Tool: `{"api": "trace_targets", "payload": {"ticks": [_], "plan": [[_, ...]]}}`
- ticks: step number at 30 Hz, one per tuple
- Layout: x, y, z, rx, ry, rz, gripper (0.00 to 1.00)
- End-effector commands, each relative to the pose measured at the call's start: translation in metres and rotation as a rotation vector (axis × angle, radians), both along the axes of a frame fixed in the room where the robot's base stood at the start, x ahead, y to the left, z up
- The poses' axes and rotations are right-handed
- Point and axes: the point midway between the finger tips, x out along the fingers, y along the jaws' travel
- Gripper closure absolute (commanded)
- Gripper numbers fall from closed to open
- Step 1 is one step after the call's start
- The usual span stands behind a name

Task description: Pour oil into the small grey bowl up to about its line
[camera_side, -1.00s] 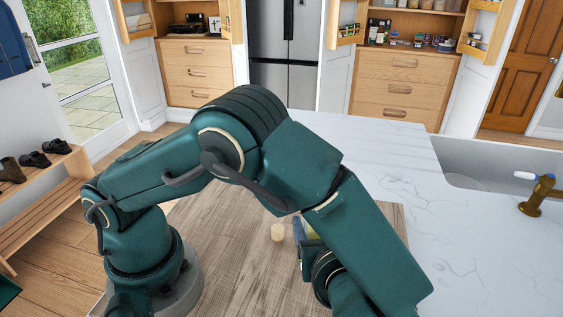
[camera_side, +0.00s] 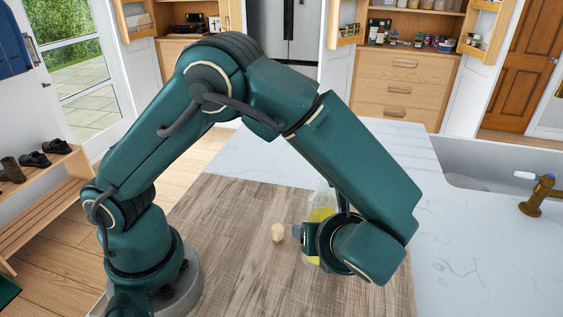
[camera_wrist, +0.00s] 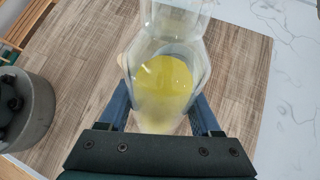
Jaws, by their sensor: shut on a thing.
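A clear bottle with yellow oil (camera_side: 320,213) is held in my gripper (camera_side: 312,234), over the right part of the wooden board. In the wrist view the bottle (camera_wrist: 165,85) stands between the two blue fingers of my gripper (camera_wrist: 162,98), which are shut on it. Its neck points to the top of that picture. The oil is in its lower part. The small grey bowl is not clearly visible in either view. A greyish shape shows through the glass, but I cannot tell whether it is the bowl.
A small pale cork-like piece (camera_side: 278,232) lies on the wooden board (camera_side: 235,240), left of the bottle. White marble counter (camera_side: 455,250) lies to the right, with a sink (camera_side: 490,165) and a brass tap (camera_side: 539,195). The board's left half is clear.

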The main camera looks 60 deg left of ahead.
Motion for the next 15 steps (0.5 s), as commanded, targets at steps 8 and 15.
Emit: {"api": "trace_targets", "payload": {"ticks": [8, 15], "plan": [[0.001, 0.001, 0.014, -0.107, 0.087, 0.003, 1.0], [0.002, 0.003, 0.01, -0.196, 0.169, 0.005, 1.0]]}}
